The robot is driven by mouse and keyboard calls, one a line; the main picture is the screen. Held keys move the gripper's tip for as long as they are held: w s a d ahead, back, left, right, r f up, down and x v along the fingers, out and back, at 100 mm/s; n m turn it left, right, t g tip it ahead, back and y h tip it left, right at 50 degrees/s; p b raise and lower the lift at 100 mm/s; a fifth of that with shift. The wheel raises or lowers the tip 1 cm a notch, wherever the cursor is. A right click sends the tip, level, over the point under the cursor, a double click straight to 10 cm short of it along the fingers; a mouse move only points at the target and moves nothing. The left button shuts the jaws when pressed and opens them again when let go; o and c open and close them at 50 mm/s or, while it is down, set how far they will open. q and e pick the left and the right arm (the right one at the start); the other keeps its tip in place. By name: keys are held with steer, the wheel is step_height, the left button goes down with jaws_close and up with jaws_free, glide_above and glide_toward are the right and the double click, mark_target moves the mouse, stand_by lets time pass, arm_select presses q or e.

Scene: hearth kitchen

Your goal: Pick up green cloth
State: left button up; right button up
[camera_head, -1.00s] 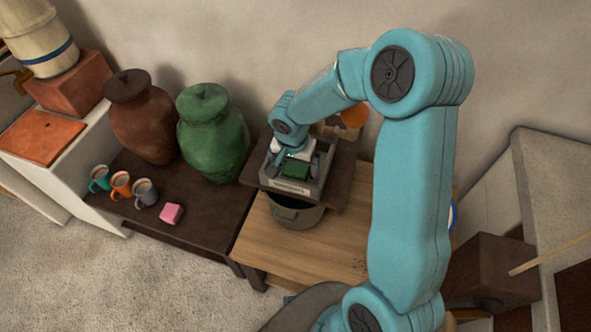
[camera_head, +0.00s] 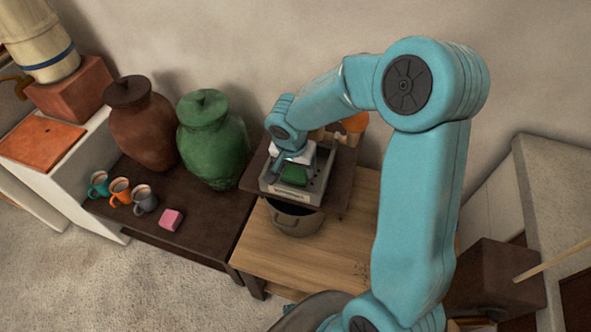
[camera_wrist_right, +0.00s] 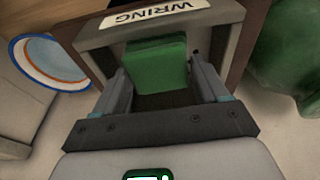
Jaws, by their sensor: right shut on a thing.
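The green cloth (camera_head: 295,175) is a small folded block over a grey tray (camera_head: 291,195) on a dark raised shelf. My right gripper (camera_head: 296,167) reaches down into the tray and is shut on the cloth. In the right wrist view the cloth (camera_wrist_right: 158,63) is between the two fingers of my right gripper (camera_wrist_right: 160,80), in front of the tray's end wall with a label reading "WRING" (camera_wrist_right: 155,12). I cannot tell whether the cloth touches the tray floor. My left gripper is not in view.
A dark pot (camera_head: 294,217) stands under the shelf on a wooden table (camera_head: 300,260). A green jar (camera_head: 210,140) and a brown jar (camera_head: 143,122) stand to the left. Three mugs (camera_head: 120,191) and a pink block (camera_head: 171,219) are on the dark low table.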

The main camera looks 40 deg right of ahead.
mark_target(292, 179)
steer(key=h+b, duration=0.1)
steer(key=b, duration=0.1)
steer(key=f+t+h+b, duration=0.1)
steer(key=b, duration=0.1)
steer(key=shift+a+f, duration=0.1)
steer(key=shift+a, duration=0.3)
steer(key=v, duration=0.5)
steer(key=d+p+v, duration=0.1)
steer(key=v, duration=0.1)
steer(key=shift+r, duration=0.4)
steer(key=s+a+y, duration=0.1)
steer(key=s+a, duration=0.2)
steer(key=a, duration=0.3)
steer(key=s+a+r+y+b, duration=0.1)
steer(key=s+a, duration=0.2)
steer(key=a, duration=0.3)
steer(key=s+a+g, duration=0.1)
steer(key=s+a, duration=0.2)
steer(key=a, duration=0.3)
steer(key=shift+s+a+r+y, duration=0.25)
steer(key=shift+y, duration=0.15)
